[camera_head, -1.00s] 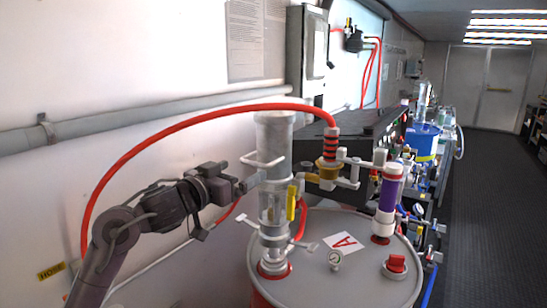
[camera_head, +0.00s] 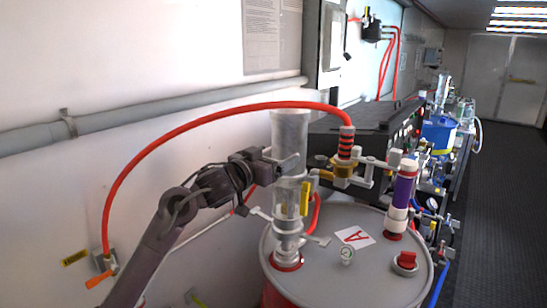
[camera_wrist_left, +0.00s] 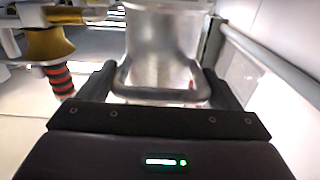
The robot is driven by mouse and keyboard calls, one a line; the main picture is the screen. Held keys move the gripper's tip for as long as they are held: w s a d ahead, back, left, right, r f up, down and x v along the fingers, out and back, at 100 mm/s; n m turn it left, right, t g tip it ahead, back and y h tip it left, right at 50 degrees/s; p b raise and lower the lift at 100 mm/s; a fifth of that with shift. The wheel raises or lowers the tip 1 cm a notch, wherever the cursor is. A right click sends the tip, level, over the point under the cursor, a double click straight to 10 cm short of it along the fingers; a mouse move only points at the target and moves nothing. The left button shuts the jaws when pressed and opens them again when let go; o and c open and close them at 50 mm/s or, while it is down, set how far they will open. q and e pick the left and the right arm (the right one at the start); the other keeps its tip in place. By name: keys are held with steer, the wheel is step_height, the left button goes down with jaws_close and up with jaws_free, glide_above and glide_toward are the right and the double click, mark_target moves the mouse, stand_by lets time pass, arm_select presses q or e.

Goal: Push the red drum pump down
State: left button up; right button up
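The drum pump, a tall clear-grey cylinder (camera_head: 290,130) with a red ring at its base, stands upright on the grey lid of the red drum (camera_head: 330,275). A yellow part (camera_head: 305,198) sits on its side. My left gripper (camera_head: 284,164) is at the pump's upper handle. In the left wrist view its two fingers are spread wide, one on each side of the grey loop handle (camera_wrist_left: 162,94), with the cylinder (camera_wrist_left: 160,40) just beyond. I cannot tell whether the fingers touch the handle. My right gripper is not in view.
A red hose (camera_head: 190,125) arches from the wall to a striped red coupling (camera_head: 346,142). A purple-and-white cylinder (camera_head: 402,192) and a red cap (camera_head: 406,260) are on the lid's right. A black box (camera_head: 365,125) stands behind. The dark floor at right is clear.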

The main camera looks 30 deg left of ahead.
mark_target(279, 186)
arm_select(q)
steer(key=c, duration=0.8)
step_height(279, 186, down, 9)
steer(key=b, duration=0.5)
steer(key=shift+d, duration=0.15)
steer(key=shift+c, duration=0.2)
steer(key=shift+f, duration=0.2)
steer(key=o, duration=1.1)
steer(key=shift+c, duration=0.2)
steer(key=shift+r, duration=0.1)
